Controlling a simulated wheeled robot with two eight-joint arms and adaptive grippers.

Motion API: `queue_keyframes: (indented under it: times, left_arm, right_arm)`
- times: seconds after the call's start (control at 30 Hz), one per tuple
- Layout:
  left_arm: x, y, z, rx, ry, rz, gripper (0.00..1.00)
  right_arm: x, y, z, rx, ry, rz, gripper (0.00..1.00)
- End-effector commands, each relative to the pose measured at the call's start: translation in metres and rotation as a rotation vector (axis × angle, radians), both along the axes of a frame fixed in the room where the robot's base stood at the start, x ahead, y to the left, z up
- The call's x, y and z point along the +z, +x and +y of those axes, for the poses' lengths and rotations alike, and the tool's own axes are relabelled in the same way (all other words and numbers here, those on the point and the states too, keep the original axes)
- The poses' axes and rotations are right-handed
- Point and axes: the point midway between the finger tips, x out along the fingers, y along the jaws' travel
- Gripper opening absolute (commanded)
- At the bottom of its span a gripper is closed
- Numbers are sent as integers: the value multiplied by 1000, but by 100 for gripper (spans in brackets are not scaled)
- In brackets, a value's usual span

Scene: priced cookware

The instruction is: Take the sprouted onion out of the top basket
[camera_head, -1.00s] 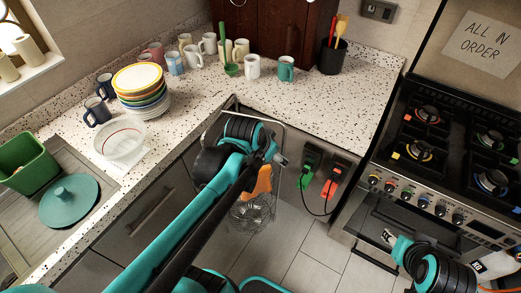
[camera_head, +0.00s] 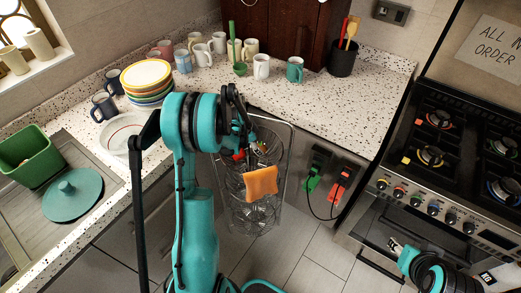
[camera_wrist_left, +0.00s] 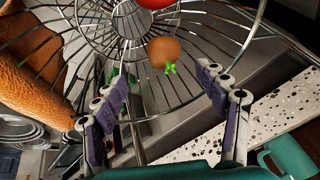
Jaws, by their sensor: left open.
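The sprouted onion (camera_wrist_left: 164,50), brown with a small green sprout, shows in the left wrist view inside the wire top basket (camera_wrist_left: 110,42). My left gripper (camera_wrist_left: 168,92) is open and empty, its two purple-padded fingers apart in front of the basket, with the onion in line with the gap. In the head view my left gripper (camera_head: 238,128) is over the top of the wire basket stand (camera_head: 284,150), and hides much of the top basket. I cannot pick out the onion there. My right gripper (camera_head: 394,245) is at the lower right by the oven; its fingers are too small to read.
An orange cloth (camera_head: 261,183) hangs on the front of the stand. A red item (camera_wrist_left: 155,3) lies near the onion. The speckled counter (camera_head: 310,110) edges the stand, with a teal mug (camera_head: 295,70) and stacked plates (camera_head: 147,76). Floor in front is clear.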

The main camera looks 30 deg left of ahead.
Motion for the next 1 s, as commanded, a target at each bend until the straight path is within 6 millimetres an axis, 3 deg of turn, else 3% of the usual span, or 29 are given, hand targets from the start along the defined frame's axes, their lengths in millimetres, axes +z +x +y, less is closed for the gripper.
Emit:
queue_keyframes:
  times: [0.6, 0.83, 0.87, 1.0]
  left_arm:
    - [-70, 30, 3, -4, 2, 0, 73]
    - [-71, 32, 3, -2, 1, 0, 73]
    - [-71, 32, 3, -2, 1, 0, 70]
    - [-71, 32, 3, -2, 1, 0, 33]
  right_arm:
    - [-33, 0, 0, 0, 0, 0, 40]
    - [-32, 0, 0, 0, 0, 0, 40]
    - [-32, 0, 0, 0, 0, 0, 40]
    - [-32, 0, 0, 0, 0, 0, 40]
